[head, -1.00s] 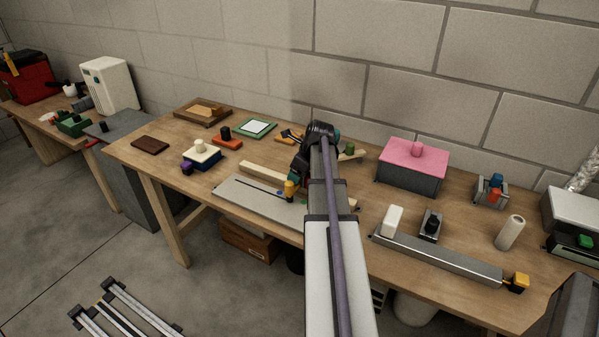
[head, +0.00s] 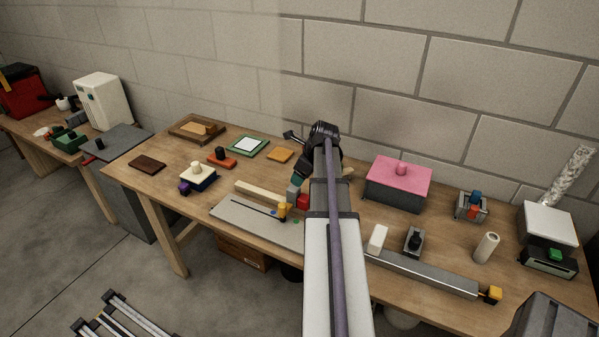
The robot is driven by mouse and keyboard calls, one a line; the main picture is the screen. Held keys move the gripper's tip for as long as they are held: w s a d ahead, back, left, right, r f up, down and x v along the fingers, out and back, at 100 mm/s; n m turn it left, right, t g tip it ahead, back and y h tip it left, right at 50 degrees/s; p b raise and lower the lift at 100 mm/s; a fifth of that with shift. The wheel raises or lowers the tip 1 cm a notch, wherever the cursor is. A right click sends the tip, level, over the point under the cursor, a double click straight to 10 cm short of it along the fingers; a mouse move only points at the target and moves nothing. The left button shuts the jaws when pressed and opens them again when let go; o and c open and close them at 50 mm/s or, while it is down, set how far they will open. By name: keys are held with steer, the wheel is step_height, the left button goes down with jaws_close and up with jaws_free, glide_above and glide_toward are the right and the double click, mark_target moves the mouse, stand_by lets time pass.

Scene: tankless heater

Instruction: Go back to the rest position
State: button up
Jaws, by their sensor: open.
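My arm reaches out over the middle of the wooden workbench (head: 140,182).
Under and beside the arm are a grey plate (head: 240,216), a yellow piece (head: 283,211) and a red block (head: 303,202). A pink-topped box (head: 398,183) and a long metal bar (head: 430,273) lie to the right. The block wall stands behind.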

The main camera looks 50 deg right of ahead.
steer(key=n, duration=0.3)
steer(key=shift+s+a, duration=0.1)
steer(key=shift+s, duration=0.1)
steer(key=s+n, duration=0.1)
steer(key=n, duration=0.1)
steer(key=a+n, duration=0.1)
steer(key=n, duration=0.1)
steer(key=shift+s+f+g, duration=0.2)
steer(key=shift+s+g, duration=0.1)
steer(key=shift+s, duration=0.1)
steer(key=s+a+n+g, duration=0.1)
steer(key=a+n, duration=1.2)
steer(key=a, duration=0.7)
steer(key=s+a+n+g+h, duration=0.1)
steer(key=a+n+g, duration=0.1)
steer(key=a+n, duration=1)
steer(key=a+f, duration=0.1)
steer(key=a, duration=0.8)
steer(key=shift+s+a+n+g, duration=0.2)
steer(key=shift+s+n+g, duration=0.1)
steer(key=shift+n, duration=0.1)
